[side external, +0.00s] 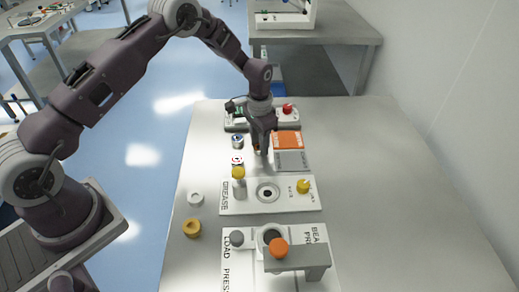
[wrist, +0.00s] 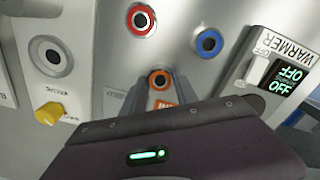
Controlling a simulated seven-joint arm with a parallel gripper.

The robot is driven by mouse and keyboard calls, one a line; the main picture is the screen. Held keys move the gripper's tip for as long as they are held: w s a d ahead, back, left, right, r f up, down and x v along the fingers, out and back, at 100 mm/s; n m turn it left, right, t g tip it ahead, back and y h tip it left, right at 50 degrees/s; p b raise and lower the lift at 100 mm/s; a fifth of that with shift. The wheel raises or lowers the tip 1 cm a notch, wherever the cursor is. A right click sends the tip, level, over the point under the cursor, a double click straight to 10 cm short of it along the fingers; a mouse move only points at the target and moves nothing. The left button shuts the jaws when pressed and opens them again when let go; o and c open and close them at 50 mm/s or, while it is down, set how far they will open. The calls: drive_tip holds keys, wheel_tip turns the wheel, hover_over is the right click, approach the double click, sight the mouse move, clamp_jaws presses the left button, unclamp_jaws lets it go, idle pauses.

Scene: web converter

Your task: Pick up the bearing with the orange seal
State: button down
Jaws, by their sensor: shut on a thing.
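The bearing with the orange seal (wrist: 160,80) is a small ring with a dark centre. It sits between the fingers of my gripper (wrist: 160,93) in the wrist view. My gripper (side external: 262,151) points down in the side view, at the left edge of the orange pad, and is shut on this bearing. The side view shows only a sliver of the bearing (side external: 257,149) beside the fingers. I cannot tell whether it touches the table.
A red-sealed bearing (wrist: 141,20) and a blue-sealed bearing (wrist: 209,42) stand close by. The warmer (wrist: 272,75) is behind, the grease station (side external: 285,207) and press (side external: 300,262) in front. The table's right side is clear.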

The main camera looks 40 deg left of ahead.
drive_tip(key=shift+r, duration=3)
